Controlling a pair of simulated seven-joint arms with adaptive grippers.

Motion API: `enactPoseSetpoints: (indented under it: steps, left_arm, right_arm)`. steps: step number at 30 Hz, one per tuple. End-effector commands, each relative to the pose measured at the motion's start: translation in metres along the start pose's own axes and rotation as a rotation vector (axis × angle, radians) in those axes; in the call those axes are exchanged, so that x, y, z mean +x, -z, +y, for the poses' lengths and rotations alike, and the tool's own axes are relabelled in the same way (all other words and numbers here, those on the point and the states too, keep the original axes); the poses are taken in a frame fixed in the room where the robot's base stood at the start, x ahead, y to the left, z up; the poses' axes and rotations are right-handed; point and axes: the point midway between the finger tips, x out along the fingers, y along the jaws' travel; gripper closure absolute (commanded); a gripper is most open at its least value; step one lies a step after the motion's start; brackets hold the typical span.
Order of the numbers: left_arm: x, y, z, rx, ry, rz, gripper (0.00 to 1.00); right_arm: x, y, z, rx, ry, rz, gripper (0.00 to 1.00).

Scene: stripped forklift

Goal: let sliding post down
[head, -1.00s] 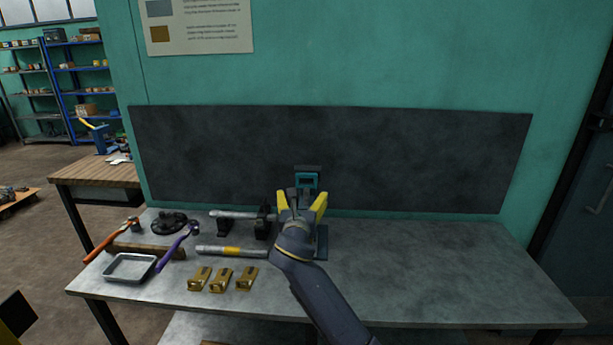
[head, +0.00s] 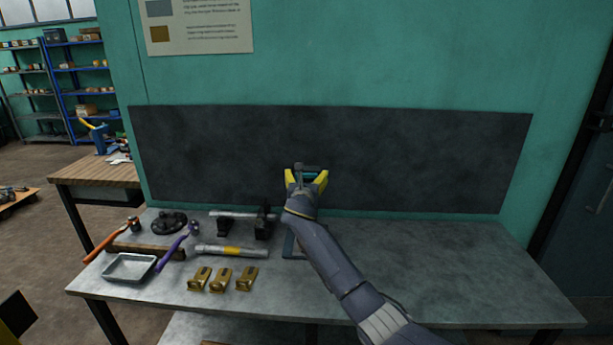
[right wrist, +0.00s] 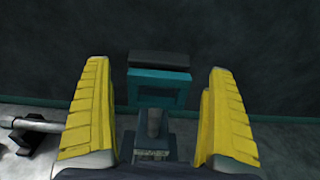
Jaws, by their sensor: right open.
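The sliding post shows in the right wrist view as a teal rectangular frame (right wrist: 131,90) with a dark block (right wrist: 160,60) along its top. A grey upright part stands in front of the frame's lower middle. My right gripper (head: 306,178) is open, its yellow fingers on the left and right of the teal frame, with a small gap each side in the right wrist view. In the head view the gripper hides most of the post; a bit of its base (head: 291,245) shows on the bench. A yellow and black piece at the lower left edge may be my left gripper (head: 14,318); its jaws do not show.
The grey bench (head: 430,280) is clear on the right. Left of the post are dark stands with a grey rod, a yellow-banded tube (head: 231,251), several brass brackets (head: 221,280), a metal tray (head: 129,267) and hammers. A dark back panel (head: 420,160) stands behind.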

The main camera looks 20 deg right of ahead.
Motion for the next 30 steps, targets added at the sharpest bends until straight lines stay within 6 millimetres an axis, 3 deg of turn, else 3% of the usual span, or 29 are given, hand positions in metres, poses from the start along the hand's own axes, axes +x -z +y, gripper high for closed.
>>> enactPoseSetpoints:
  steps: [6, 20, 30]
  left_arm:
    - [0.0, 0.0, 0.0, 0.0, 0.0, 0.0, 0.56]
    - [0.0, 0.0, 0.0, 0.0, 0.0, 0.0, 0.56]
    - [0.0, 0.0, 0.0, 0.0, 0.0, 0.0, 0.56]
  right_arm:
    - [0.013, 0.0, 0.0, 0.0, 0.0, 0.001, 0.09]
    - [0.016, 0.0, 0.0, 0.0, -0.001, 0.001, 0.09]
    - [0.016, 0.0, 0.0, 0.0, 0.0, 0.001, 0.49]
